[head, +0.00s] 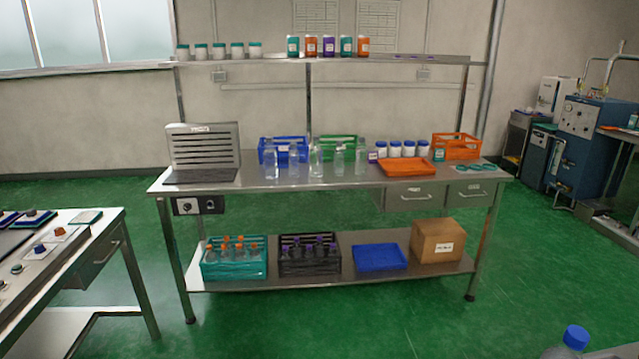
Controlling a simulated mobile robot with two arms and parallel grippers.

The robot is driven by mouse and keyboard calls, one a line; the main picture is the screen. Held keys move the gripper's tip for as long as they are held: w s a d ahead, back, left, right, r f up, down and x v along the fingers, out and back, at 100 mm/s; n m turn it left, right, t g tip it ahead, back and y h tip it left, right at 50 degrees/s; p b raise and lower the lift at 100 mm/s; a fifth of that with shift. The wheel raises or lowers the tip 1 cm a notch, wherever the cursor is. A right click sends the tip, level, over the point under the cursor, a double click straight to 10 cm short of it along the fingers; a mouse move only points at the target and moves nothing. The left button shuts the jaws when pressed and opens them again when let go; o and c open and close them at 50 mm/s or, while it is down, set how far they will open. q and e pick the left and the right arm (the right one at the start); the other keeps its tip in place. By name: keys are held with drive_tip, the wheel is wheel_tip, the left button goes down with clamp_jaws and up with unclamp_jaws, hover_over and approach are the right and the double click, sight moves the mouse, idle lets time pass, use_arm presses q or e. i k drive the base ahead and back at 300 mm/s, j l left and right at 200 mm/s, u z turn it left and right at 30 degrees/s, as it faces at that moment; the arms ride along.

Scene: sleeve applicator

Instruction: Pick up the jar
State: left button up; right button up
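Several white jars with dark blue lids (394,150) stand in a row on the steel workbench (330,178), right of centre, behind an orange tray. Several small white jars with teal lids (219,51) stand on the left of the upper shelf. Teal, orange and purple labelled containers (328,46) stand at the middle of that shelf. I cannot tell which one is the task's jar. Neither of my grippers is in view.
Clear bottles (316,160), an orange tray (406,168) and a grey slatted device (203,150) crowd the workbench. Crates (235,265) and a cardboard box (437,241) fill its lower shelf. Another table (105,245) stands at left. A blue-capped bottle (574,338) shows at lower right. Green floor between is clear.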

sight(381, 146)
drive_tip(key=i+j+z, duration=0.1)
drive_tip(key=i+z, duration=0.15)
drive_tip(key=i, duration=0.35)
drive_tip(key=i+j+z, duration=0.25)
drive_tip(key=i, duration=0.3)
drive_tip(key=i+j+z, duration=0.2)
drive_tip(key=i, duration=0.4)
drive_tip(key=i+j+z, duration=0.25)
drive_tip(key=i+j, duration=0.2)
drive_tip(key=i, duration=0.05)
